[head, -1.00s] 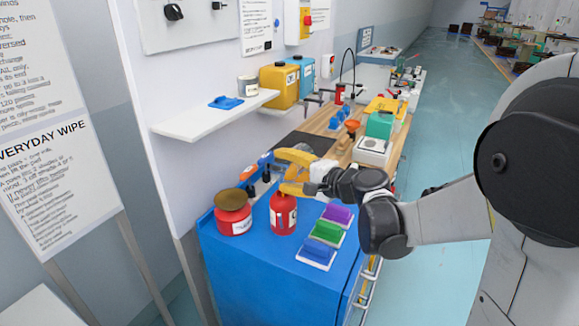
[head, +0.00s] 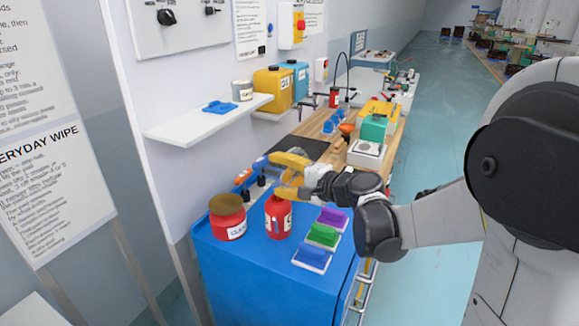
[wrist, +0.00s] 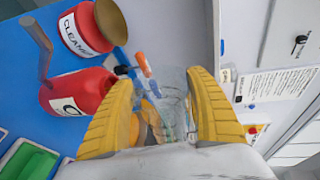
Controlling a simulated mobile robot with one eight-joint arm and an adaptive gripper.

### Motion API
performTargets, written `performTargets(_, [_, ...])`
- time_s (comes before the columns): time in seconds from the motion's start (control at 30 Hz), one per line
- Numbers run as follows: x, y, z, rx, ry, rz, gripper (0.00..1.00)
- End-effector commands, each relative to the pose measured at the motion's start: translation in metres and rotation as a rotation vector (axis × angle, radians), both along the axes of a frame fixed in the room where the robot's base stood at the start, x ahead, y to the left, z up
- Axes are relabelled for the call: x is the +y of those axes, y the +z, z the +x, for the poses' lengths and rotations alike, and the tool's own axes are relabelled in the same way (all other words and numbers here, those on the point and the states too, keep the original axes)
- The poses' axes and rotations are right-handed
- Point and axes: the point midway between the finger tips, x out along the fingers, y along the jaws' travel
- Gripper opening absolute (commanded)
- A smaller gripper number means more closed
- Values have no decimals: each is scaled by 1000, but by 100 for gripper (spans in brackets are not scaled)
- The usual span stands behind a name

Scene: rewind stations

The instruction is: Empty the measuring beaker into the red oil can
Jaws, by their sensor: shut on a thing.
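The red oil can (head: 278,217) stands upright on the blue cabinet. In the wrist view the can (wrist: 82,92) lies left of my fingers, its grey spout at upper left. My gripper (head: 288,176) is just above and beside the can's top, its yellow fingers partly covering it. In the wrist view my gripper (wrist: 163,80) is shut on the clear measuring beaker (wrist: 173,88), between both fingers. The beaker is hard to make out in the head view. I cannot tell its fill level or exact tilt.
A red CLEAN-labelled canister (head: 228,220) with a brown top stands left of the can. Purple, green and blue pads (head: 322,235) lie to its right on the blue cabinet (head: 235,275). An orange-and-blue tool (head: 252,173) is behind. The cabinet's front is clear.

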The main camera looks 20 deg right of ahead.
Motion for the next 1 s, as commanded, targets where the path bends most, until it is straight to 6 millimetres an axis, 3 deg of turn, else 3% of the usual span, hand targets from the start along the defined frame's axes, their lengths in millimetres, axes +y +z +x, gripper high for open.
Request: performTargets(1.0, [3, 1, -3, -83, -1, -83, 25])
